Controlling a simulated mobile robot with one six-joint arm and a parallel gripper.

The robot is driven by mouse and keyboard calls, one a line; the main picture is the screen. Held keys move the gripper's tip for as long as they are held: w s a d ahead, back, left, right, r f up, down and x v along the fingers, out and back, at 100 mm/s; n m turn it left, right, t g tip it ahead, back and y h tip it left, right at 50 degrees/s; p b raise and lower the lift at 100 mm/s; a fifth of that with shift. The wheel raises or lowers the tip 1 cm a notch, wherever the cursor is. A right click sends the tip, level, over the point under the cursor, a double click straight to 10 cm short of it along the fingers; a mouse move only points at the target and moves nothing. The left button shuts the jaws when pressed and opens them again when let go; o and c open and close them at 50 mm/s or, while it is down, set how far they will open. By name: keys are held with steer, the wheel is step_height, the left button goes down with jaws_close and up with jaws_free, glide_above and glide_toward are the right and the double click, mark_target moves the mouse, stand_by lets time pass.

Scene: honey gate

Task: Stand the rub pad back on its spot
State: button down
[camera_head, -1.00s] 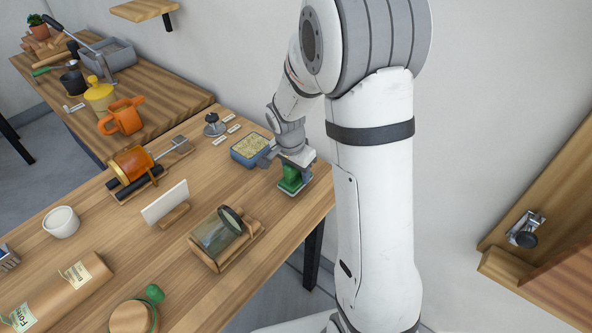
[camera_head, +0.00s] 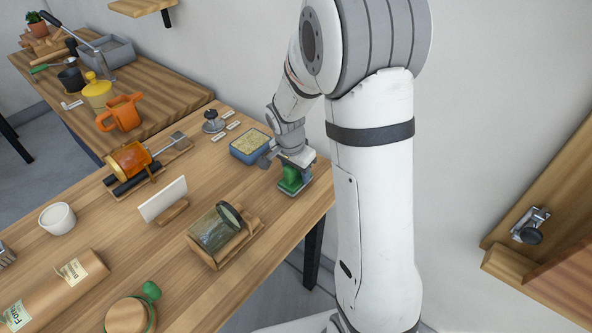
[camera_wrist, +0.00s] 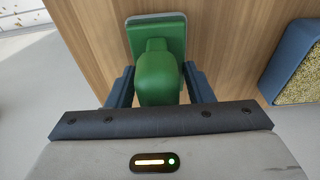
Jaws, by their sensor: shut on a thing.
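My gripper (camera_wrist: 158,85) is shut on the pad's handle, with one dark finger on each side. It points down at the table (camera_head: 237,281). The underside of the pad is hidden, so I cannot tell whether it touches the plate.
A blue tray of yellow grains (camera_head: 250,146) stands just left of my gripper. A glass jar on a wooden cradle (camera_head: 212,229) and a white card (camera_head: 163,200) are nearer the front. A small dark metal piece (camera_head: 213,122) stands behind. The table edge is close on the right.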

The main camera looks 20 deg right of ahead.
steer(key=shift+f, duration=0.15)
steer(key=c, duration=0.6)
jaws_free()
steer(key=shift+s+a+r+p, duration=0.2)
steer(key=shift+r+p, duration=0.5)
steer(key=shift+r, duration=0.6)
steer(key=shift+s+a+r+p, duration=0.15)
steer(key=shift+r+p, duration=0.55)
steer(key=shift+r, duration=0.65)
steer(key=shift+s+a+r+p, duration=0.1)
steer(key=shift+a+r+p, duration=0.1)
steer(key=shift+r+p, duration=0.8)
steer(key=shift+r+b, duration=0.3)
